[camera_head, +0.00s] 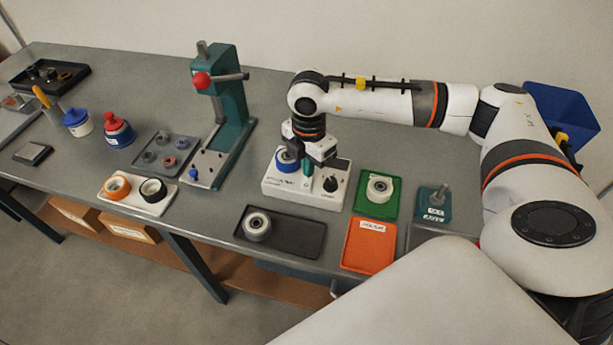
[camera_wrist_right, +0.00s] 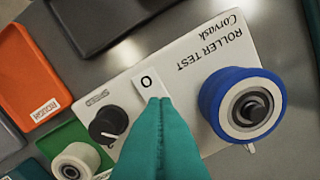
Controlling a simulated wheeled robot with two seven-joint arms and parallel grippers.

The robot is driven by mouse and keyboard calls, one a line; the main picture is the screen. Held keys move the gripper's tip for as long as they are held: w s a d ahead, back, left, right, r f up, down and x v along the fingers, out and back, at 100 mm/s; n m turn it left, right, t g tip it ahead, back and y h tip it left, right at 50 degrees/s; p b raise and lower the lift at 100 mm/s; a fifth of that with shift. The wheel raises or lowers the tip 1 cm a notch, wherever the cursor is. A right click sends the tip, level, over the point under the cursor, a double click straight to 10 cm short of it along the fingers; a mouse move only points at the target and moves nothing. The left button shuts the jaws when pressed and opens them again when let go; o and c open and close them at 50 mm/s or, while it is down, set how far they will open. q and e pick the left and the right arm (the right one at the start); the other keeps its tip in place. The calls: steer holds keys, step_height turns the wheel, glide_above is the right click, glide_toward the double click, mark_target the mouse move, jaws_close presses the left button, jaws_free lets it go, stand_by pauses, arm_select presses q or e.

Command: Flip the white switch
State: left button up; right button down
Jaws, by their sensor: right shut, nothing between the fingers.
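The white switch, marked "O", shows in the right wrist view (camera_wrist_right: 149,82) on the white roller test box (camera_wrist_right: 190,48). The box also shows in the head view (camera_head: 280,183). My right gripper (camera_wrist_right: 160,101) is shut and empty, its teal fingers pointing down over the box. The fingertips overlap the lower edge of the switch in the wrist view; I cannot tell if they touch it. In the head view the right gripper (camera_head: 307,172) hides the switch. A blue roller (camera_wrist_right: 243,104) and a black knob (camera_wrist_right: 108,124) flank it. My left gripper is out of view.
A teal press (camera_head: 233,100) with a red knob stands left of the box. A dark tray (camera_head: 300,235) with a roller lies in front. A green tray (camera_head: 365,205), an orange tray (camera_head: 368,247) and a teal block (camera_head: 433,205) lie to the right.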

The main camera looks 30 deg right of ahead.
steer(key=shift+r+p, duration=1.6)
steer(key=shift+r, duration=1.35)
steer(key=shift+f, duration=0.1)
